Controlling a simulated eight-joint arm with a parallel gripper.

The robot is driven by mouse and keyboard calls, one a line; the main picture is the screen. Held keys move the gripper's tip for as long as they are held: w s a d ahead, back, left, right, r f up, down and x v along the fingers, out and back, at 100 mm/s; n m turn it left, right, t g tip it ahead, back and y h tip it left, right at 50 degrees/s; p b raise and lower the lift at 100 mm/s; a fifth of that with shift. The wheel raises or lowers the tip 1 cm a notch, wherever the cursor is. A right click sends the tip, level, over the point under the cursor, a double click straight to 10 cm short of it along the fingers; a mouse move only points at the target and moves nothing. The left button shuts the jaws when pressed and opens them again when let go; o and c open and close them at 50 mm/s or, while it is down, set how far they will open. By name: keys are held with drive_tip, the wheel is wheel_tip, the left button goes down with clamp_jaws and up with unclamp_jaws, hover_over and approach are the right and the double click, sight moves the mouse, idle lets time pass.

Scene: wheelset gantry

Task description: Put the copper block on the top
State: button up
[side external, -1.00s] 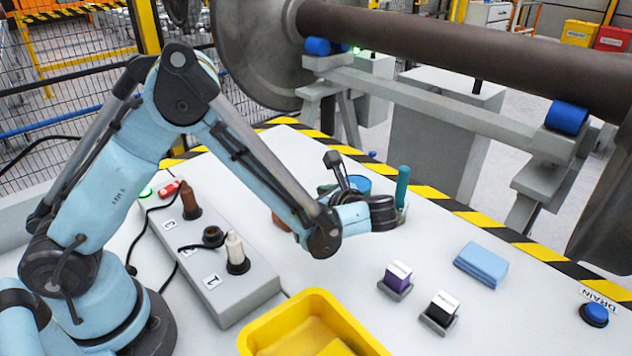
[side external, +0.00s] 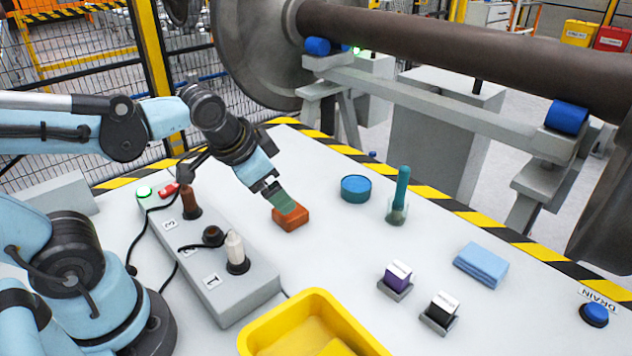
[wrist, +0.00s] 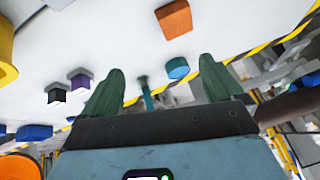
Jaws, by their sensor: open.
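The copper block (side external: 291,219), a small orange-brown brick, lies flat on the pale work table (side external: 330,260), right of the grey numbered console. It also shows at the top of the wrist view (wrist: 174,18). My gripper (side external: 286,203) points down at the block, its green fingers overlapping the block's upper edge in the side view. In the wrist view my gripper (wrist: 162,70) has its two fingers wide apart with nothing between them. The block lies beyond the fingertips there. I cannot tell whether a finger touches it.
The grey console (side external: 215,275) carries dark and white plugs with cables. A yellow bin (side external: 305,300) stands in front.

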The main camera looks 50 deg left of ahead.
drive_tip(key=n, duration=0.1)
drive_tip(key=s+n+t+h, duration=0.1)
drive_tip(key=shift+d+r+n, duration=0.25)
drive_tip(key=shift+d+n, duration=0.05)
drive_tip(key=g, duration=0.7)
hover_over(290, 215)
drive_tip(key=w+a, duration=0.1)
drive_tip(key=shift+a+f, duration=0.2)
drive_tip(key=shift+f, duration=6.2)
clamp_jaws()
drive_tip(key=shift+r, duration=0.15)
